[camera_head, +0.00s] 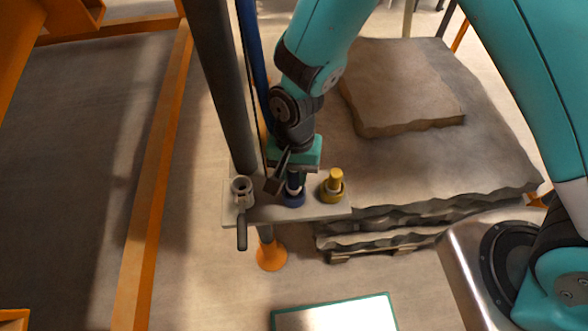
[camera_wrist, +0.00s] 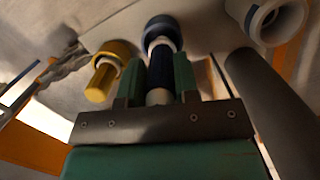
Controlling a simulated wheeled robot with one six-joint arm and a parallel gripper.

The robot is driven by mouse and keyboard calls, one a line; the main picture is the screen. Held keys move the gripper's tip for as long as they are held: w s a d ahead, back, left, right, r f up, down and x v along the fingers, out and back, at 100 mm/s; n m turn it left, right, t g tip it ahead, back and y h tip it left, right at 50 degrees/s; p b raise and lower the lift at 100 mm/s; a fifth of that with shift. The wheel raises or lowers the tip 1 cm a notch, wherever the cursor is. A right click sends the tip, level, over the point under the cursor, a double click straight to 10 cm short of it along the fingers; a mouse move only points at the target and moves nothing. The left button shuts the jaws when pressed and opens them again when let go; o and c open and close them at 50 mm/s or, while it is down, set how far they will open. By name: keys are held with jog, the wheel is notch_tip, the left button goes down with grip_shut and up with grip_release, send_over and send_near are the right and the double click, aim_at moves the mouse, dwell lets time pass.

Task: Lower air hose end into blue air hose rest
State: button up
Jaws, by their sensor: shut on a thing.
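My gripper (camera_head: 294,172) is shut on the air hose end (camera_wrist: 160,68), a dark blue piece with a white band, held between its two green fingers (camera_wrist: 159,78). In the head view the hose end (camera_head: 295,181) points down at the blue air hose rest (camera_head: 293,199) on the grey plate. In the wrist view the tip lines up with the blue rest (camera_wrist: 163,25) and its white inner ring. The tip meets or overlaps the ring there; I cannot tell how deep it sits. The blue hose (camera_head: 252,60) runs up behind my gripper.
A yellow rest with a yellow fitting (camera_head: 334,183) stands close on the right of the plate (camera_head: 322,211). A grey valve with a handle (camera_head: 241,190) is on the left, beside a dark post (camera_head: 222,80). Stacked stone slabs (camera_head: 430,170) lie behind right.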

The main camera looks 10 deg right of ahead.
jog(key=o, duration=1.1)
jog(key=shift+c, duration=0.2)
notch_tip(320, 180, up, 17)
jog(key=w+b, duration=0.2)
jog(key=b, duration=0.1)
jog(key=shift+w+d+r, duration=0.15)
jog(key=shift+w+d, duration=0.1)
jog(key=shift+d, duration=0.1)
jog(key=s+d+r+n+y+b, duration=0.1)
jog(key=s+d+r+n+b, duration=0.1)
jog(key=s+d+n, duration=0.2)
jog(key=shift+s+d+r+n+t+y, duration=0.3)
jog(key=shift+s+d+r+t+y, duration=0.15)
jog(key=shift+d, duration=0.4)
jog(key=s+d+n, duration=0.1)
jog(key=s+n, duration=0.1)
jog(key=s+d+n+y+b, duration=0.1)
jog(key=s+n, duration=0.1)
jog(key=s, duration=0.1)
jog(key=s+d+n+t+y, duration=0.1)
jog(key=s+n, duration=0.1)
jog(key=shift+s+d+r+b, duration=0.25)
jog(key=shift+s+d+b, duration=0.1)
